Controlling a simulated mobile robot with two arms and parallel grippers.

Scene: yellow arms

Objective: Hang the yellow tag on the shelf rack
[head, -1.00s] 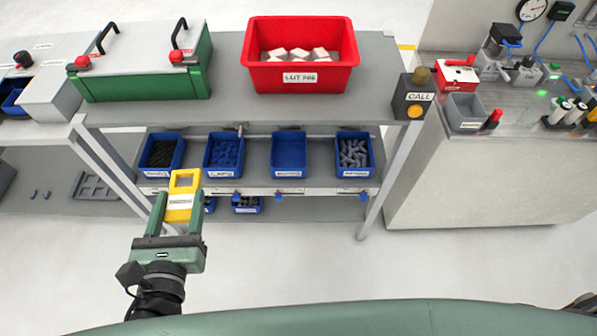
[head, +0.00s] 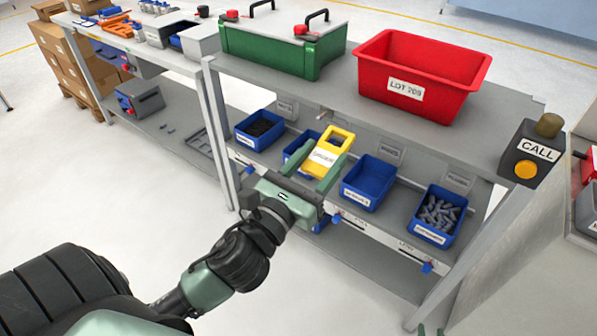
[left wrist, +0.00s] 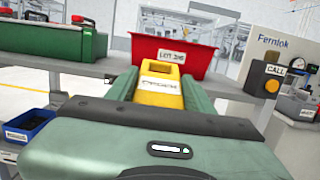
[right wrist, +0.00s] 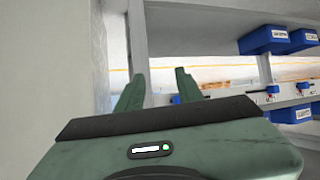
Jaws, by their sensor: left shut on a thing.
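The yellow tag (head: 335,140), with a white label and a hole in its upper end, is held upright and tilted in my left gripper (head: 325,158). The tag also shows in the left wrist view (left wrist: 160,92), between the two green fingers. The grey shelf rack (head: 340,103) stands ahead, and the tag appears in front of its lower shelf, overlapping a blue bin. Whether the tag touches the rack cannot be told. My right gripper (right wrist: 158,88) is open and empty in the right wrist view, facing the rack's leg and lower shelf.
Blue bins (head: 370,183) stand on the lower shelf, one with grey parts (head: 438,213). A red bin (head: 420,80) and a green case (head: 275,48) sit on top. A CALL button box (head: 531,153) is at the top right corner.

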